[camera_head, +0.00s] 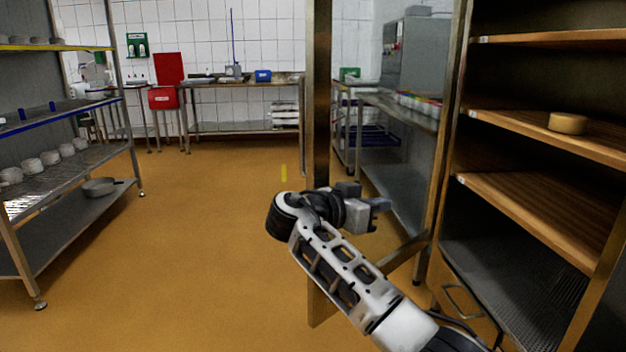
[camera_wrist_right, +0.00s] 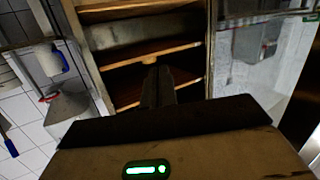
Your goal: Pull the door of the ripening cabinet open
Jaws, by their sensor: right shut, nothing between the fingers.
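The ripening cabinet (camera_head: 468,150) stands at the right with its wooden shelves in plain view. Its glazed door, with a steel frame (camera_head: 318,110), stands swung wide open to the left of the shelves. The room shows through its glass. My right gripper (camera_head: 380,205) is in front of the door's glass, apart from the far frame post as far as I can see. In the right wrist view its fingers (camera_wrist_right: 158,86) are shut and empty, pointing toward the cabinet shelves (camera_wrist_right: 150,55). The door's handle cannot be made out. My left gripper is not in view.
A round cheese (camera_head: 568,123) sits on a cabinet shelf. A steel rack (camera_head: 75,160) with several white moulds stands at the left. A steel table (camera_head: 235,84) is at the back wall. The orange floor (camera_head: 210,230) between is clear.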

